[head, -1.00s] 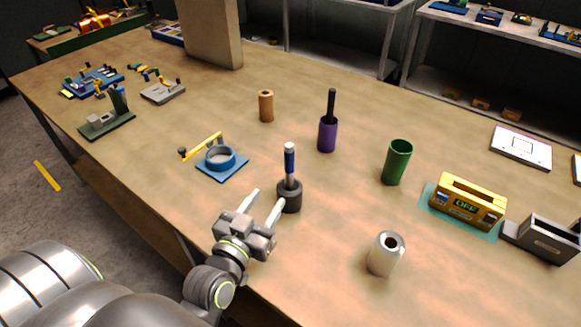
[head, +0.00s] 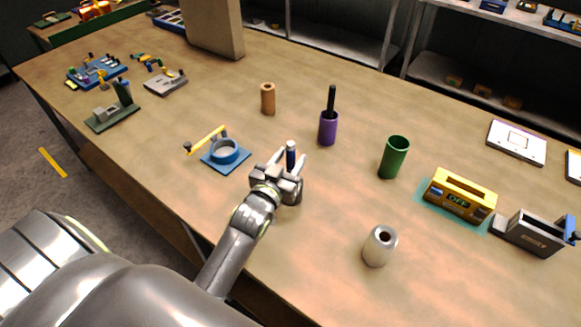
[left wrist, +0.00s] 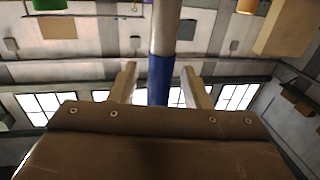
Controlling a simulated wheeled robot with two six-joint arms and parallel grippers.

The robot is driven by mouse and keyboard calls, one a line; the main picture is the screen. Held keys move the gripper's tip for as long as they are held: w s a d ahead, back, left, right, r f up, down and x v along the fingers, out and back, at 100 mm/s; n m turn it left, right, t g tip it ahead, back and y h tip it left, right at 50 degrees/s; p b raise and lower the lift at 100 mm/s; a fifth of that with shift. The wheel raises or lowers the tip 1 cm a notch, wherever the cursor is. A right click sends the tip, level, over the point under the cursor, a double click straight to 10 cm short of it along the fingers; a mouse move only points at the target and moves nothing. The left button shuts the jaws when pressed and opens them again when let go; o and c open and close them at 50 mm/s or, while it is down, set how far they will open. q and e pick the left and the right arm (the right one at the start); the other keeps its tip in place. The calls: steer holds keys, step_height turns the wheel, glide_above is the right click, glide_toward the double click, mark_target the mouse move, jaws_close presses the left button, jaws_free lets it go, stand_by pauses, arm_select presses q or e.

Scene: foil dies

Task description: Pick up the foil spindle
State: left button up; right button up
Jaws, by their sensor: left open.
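The foil spindle (head: 291,149), seemingly the upright shaft with a blue band, stands on the table; its dark base is mostly hidden behind my gripper in the head view. My left gripper (head: 290,157) is open, with its fingers on either side of the shaft. In the left wrist view the blue band and grey shaft of the spindle (left wrist: 160,75) rise between the two open fingers of my left gripper (left wrist: 159,78), with gaps showing on both sides. My right gripper is not in view.
A blue ring fixture (head: 225,155) with a yellow arm stands left of the gripper. A purple cup (head: 328,130) with a black handle and a brown cylinder (head: 268,100) stand behind. A green cup (head: 394,158), silver cylinder (head: 379,248) and yellow device (head: 459,197) are to the right.

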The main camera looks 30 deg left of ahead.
arm_select(q)
steer(key=shift+w, duration=0.45)
jaws_close()
